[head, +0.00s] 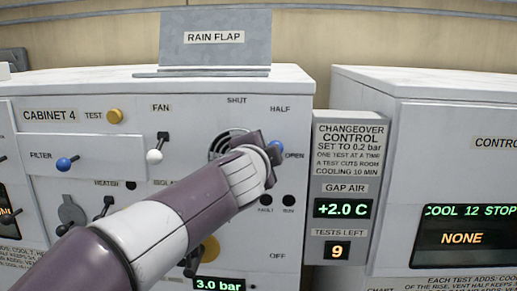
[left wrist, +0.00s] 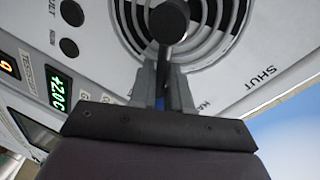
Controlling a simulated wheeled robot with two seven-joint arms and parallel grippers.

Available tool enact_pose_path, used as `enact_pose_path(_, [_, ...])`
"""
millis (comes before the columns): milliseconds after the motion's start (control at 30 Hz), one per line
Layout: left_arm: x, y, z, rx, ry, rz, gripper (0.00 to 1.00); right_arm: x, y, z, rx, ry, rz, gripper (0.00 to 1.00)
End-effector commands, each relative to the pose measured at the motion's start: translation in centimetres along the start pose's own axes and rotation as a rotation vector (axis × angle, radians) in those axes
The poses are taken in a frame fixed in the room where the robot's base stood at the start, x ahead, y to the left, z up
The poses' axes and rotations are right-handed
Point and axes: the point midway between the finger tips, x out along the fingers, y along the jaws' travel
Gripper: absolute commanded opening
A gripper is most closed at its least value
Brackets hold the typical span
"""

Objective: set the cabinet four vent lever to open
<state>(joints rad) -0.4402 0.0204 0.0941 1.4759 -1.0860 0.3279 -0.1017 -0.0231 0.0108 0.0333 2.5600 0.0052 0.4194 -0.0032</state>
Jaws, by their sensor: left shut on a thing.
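The cabinet four vent lever has a blue knob (head: 277,146), seen just past my left gripper, beside the OPEN label (head: 294,155) and below HALF. My left gripper (head: 268,152) is in front of the vent (head: 228,140) and covers most of the lever. In the left wrist view its fingers (left wrist: 166,88) are shut on the lever, with a bit of blue (left wrist: 160,103) between them. The lever's dark hub (left wrist: 169,20) stands over the round vent grille. Whether the lever sits exactly at OPEN cannot be told. My right gripper is not in view.
The changeover panel (head: 350,135) reads gap air +2.0 C and tests left 9. A rain flap (head: 215,45) stands on top.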

Motion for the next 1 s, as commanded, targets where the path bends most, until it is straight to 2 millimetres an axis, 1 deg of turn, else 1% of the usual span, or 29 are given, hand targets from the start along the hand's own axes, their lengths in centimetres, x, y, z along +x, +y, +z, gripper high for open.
enact_pose_path(33, [-0.3, -0.6, -0.4, 0.005, 0.013, -0.013, 0.0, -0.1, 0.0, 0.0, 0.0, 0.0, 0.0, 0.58])
enact_pose_path(467, [-0.2, -0.6, -0.4, 0.009, 0.012, -0.011, 0.0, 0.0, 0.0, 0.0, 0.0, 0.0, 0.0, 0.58])
enact_pose_path(500, [-0.2, -0.5, -0.4, 0.009, 0.012, -0.011, 0.3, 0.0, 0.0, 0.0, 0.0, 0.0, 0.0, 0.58])
enact_pose_path(533, [-0.2, -0.5, -0.4, 0.009, 0.011, -0.011, 0.4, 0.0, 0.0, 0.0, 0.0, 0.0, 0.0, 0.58])
enact_pose_path(567, [-0.2, -0.5, -0.4, 0.008, 0.01, -0.01, 0.44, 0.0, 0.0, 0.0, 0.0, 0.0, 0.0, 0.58])
enact_pose_path(800, [-0.1, -0.1, -0.2, 0.007, 0.004, -0.004, 0.44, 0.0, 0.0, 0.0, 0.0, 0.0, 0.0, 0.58])
enact_pose_path(867, [-0.3, -0.1, -0.2, 0.006, 0.004, -0.004, 0.44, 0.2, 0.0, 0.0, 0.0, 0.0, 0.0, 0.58])
enact_pose_path(933, [-1.2, 0.0, -0.2, 0.007, 0.006, -0.005, 0.44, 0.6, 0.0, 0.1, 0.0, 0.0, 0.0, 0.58])
enact_pose_path(1000, [-2.7, 0.2, -0.1, 0.005, 0.006, -0.006, 0.44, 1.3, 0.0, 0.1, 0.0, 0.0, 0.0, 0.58])
